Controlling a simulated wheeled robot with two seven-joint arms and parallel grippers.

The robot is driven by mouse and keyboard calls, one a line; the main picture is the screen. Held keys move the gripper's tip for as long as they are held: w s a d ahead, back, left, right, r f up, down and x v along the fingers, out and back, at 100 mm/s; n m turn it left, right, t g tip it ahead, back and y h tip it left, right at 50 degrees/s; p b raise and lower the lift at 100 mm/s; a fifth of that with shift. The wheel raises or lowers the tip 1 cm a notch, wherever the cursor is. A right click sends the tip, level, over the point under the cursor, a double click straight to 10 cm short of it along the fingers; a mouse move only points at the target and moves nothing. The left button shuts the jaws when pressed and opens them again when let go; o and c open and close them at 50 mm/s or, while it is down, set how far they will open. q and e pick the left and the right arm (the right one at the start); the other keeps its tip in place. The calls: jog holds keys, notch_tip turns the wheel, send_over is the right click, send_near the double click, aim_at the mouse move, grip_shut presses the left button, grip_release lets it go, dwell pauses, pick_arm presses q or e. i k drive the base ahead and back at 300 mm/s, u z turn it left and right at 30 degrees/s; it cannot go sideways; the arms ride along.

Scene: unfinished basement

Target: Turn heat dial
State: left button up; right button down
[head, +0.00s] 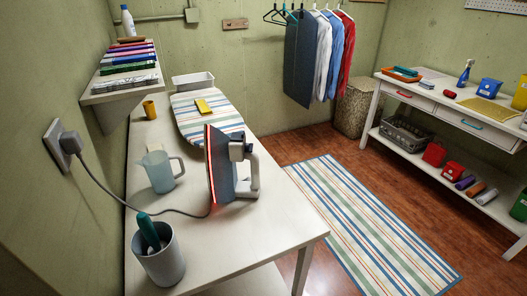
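The iron (222,168) stands upright on its heel on the white table (225,245), left of the middle of the head view. Its flat plate faces left and shows a reddish glow along the edge. Its white handle is on the right side. A dark part sits near the top of the handle; I cannot make out the heat dial for sure. A grey cord runs from the iron's base to a plug (70,142) in the wall socket. Neither of my grippers is in view.
A translucent jug (160,172) and a grey cup (161,262) holding a teal-handled tool stand left of the iron. A striped ironing board (205,125) with a yellow item lies behind it. The table's front right is clear. A wall shelf (121,90) overhangs at left.

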aim_at(249, 147)
jog(key=z, duration=0.55)
jog(key=k, duration=1.3)
jog(key=z, duration=0.05)
jog(key=i, duration=0.45)
jog(key=u, duration=1)
jog(key=i, duration=1)
jog(key=z, duration=0.05)
